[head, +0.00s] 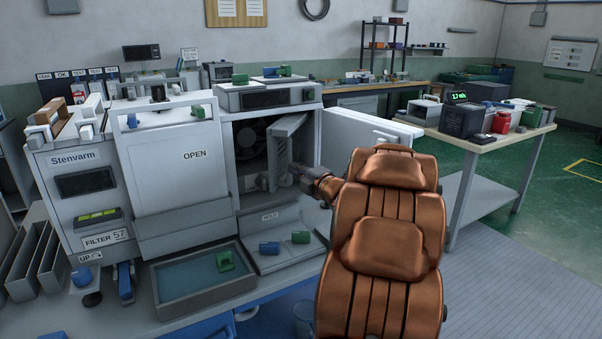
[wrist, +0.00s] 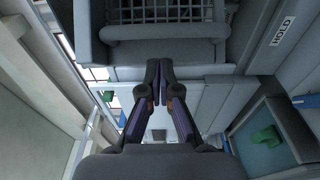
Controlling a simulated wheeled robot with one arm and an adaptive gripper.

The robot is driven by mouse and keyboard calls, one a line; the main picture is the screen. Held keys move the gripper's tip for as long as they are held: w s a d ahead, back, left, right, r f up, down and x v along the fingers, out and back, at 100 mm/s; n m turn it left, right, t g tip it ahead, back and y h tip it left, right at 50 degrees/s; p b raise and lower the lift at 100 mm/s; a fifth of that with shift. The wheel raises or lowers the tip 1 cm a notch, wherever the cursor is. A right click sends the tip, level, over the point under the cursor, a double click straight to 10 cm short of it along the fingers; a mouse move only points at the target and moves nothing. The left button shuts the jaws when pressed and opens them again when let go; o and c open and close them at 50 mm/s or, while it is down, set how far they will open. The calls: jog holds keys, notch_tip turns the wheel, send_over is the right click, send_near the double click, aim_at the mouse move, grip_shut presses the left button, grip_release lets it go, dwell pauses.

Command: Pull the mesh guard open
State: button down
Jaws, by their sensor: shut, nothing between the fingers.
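The mesh guard (head: 281,150) is a grey framed panel in the right-hand cabinet opening. It appears to stand out at an angle, with the fan (head: 250,138) visible to its left. In the wrist view, a grey frame with dark bars, which looks like the mesh guard (wrist: 165,31), crosses the top. My gripper (head: 297,174) is at the opening, close to the guard's lower right. In the wrist view, my gripper (wrist: 160,63) is shut and empty, its fingertips together just below the barred frame. Whether they touch it I cannot tell.
A white door (head: 372,128) is swung out right of the opening, partly behind my arm. Left is a white panel marked OPEN (head: 165,165). Below are a HOLD tray (head: 270,218) with blue and green blocks and a grey-rimmed basin (head: 205,303). A side table (head: 485,150) stands right.

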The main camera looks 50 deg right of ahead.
aim_at(277, 158)
jog(key=shift+x, duration=2.85)
